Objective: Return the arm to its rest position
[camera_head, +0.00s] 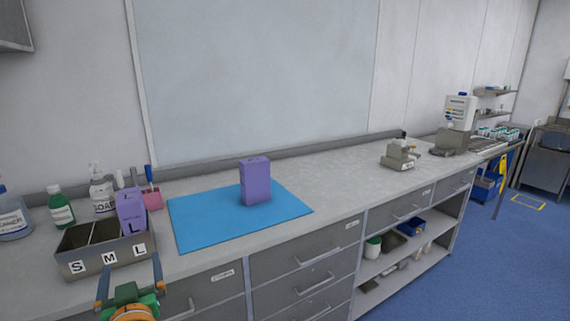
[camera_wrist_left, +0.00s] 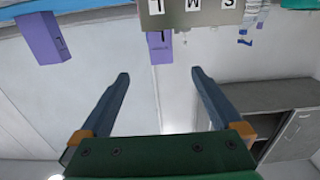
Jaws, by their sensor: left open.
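My left gripper (camera_head: 129,268) is at the bottom left of the head view, in front of the counter's front edge and close to the steel S, M, L organizer (camera_head: 100,262). In the left wrist view the gripper (camera_wrist_left: 159,76) has its two blue-grey fingers spread, with nothing between them. That view is upside down; the organizer (camera_wrist_left: 195,14) shows at its top edge. One purple box (camera_head: 131,213) stands in the L compartment. Another purple box (camera_head: 255,182) stands upright on the blue mat (camera_head: 205,222); it also shows in the wrist view (camera_wrist_left: 42,38). My right gripper is out of view.
Bottles, including a green one (camera_head: 60,208) and a white soap bottle (camera_head: 102,192), stand behind the organizer. A pink cup (camera_head: 152,199) is beside them. The counter between is clear.

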